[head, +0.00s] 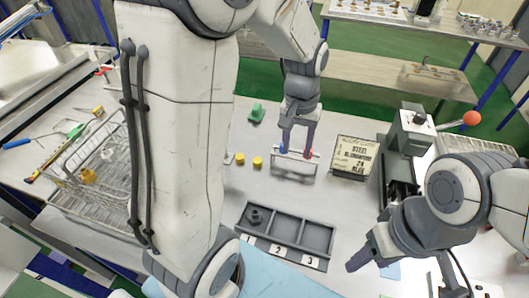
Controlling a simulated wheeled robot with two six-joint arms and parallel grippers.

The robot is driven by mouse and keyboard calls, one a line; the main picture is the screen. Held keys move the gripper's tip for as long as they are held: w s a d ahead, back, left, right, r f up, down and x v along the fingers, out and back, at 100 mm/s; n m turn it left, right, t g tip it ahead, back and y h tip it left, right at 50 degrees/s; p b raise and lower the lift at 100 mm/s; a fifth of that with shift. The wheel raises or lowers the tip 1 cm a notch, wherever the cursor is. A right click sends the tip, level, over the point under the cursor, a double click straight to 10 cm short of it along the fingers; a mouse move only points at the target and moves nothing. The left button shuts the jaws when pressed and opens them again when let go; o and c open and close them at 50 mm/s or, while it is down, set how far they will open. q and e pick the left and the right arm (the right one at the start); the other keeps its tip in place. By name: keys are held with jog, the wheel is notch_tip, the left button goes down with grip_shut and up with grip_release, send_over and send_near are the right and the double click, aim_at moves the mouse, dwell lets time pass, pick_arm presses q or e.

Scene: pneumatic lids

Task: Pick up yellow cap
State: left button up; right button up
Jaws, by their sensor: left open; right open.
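Two small yellow caps stand side by side on the light table in the head view, one at the left (240,158) and one to its right (257,162). My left gripper (297,150) points down, open, to the right of the caps and apart from them. Its fingertips are over a small pale tray (294,168), close to a blue piece (282,150) and a red piece (308,154); I cannot tell whether they touch. My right gripper (358,262) is open at the lower right, far from the caps.
A grey three-compartment bin (289,231) holds a dark round part in its left compartment. A labelled box (353,156) stands right of the tray, a green part (256,112) behind the caps. A wire basket (75,160) is at left. My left arm blocks some table.

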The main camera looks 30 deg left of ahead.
pick_arm(q)
jog(key=w+a+f+n, duration=0.2)
jog(key=a+f, duration=0.1)
jog(key=a, duration=0.4)
jog(key=w+a+f+n, duration=0.2)
jog(key=a+f+n, duration=0.1)
jog(key=a, duration=0.4)
send_over(257, 159)
jog(key=f, duration=0.4)
jog(key=shift+w+a, duration=0.1)
jog(key=shift+w, duration=0.1)
jog(key=f, duration=0.1)
jog(key=f+p, duration=0.1)
jog(key=f, duration=0.2)
jog(key=shift+s+d+f, duration=0.2)
jog(key=shift+s+f, duration=0.1)
jog(key=shift+f, duration=0.65)
grip_shut()
